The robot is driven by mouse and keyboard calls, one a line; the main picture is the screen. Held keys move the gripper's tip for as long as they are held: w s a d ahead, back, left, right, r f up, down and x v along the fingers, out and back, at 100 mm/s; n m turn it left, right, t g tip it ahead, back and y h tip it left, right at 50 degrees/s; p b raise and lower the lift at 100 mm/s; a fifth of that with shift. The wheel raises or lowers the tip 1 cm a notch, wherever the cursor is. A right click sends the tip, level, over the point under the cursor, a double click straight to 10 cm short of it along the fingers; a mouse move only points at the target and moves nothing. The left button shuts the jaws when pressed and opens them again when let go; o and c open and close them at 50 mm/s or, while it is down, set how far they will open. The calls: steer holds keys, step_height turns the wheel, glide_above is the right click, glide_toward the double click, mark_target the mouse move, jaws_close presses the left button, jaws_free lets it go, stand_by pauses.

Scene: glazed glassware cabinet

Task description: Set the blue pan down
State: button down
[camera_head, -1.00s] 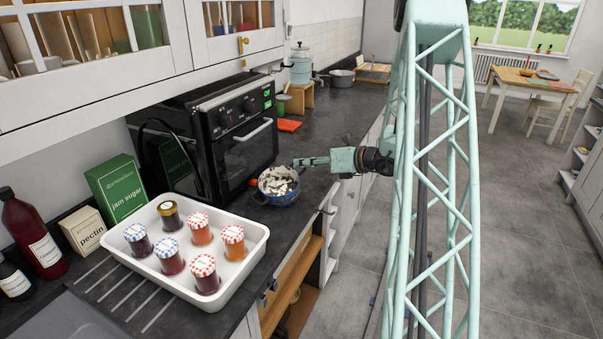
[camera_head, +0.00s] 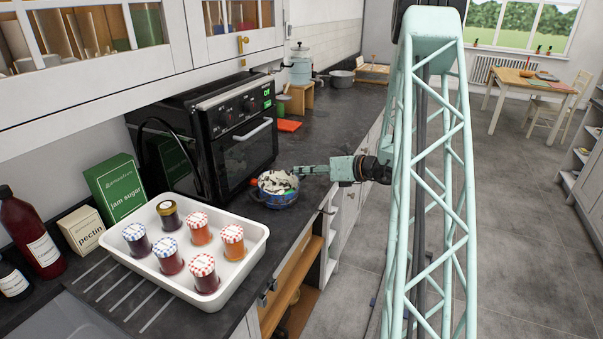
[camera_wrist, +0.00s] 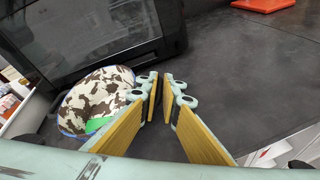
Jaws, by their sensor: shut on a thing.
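The blue pan (camera_head: 281,202) is near the front edge of the dark counter, in front of the black oven. Something patterned white and dark brown, with a bit of green, fills its top. In the wrist view the pan's blue rim (camera_wrist: 62,112) shows left of the fingers. My gripper (camera_head: 298,170) reaches in from the right at the pan's upper right side. In the wrist view my gripper (camera_wrist: 160,79) is nearly closed. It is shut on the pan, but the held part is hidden. I cannot tell whether the pan's base touches the counter.
A white tray (camera_head: 258,236) of several jars stands in front of the pan to the left. The black oven (camera_head: 190,125) is close behind it. An orange-red thing (camera_head: 289,126) lies on the counter farther back.

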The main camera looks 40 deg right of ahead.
steer(key=c, duration=2)
jaws_free()
steer(key=shift+s, duration=0.15)
steer(key=shift+p+v, duration=0.9)
steer(key=shift+v, duration=4.95)
steer(key=o, duration=1.8)
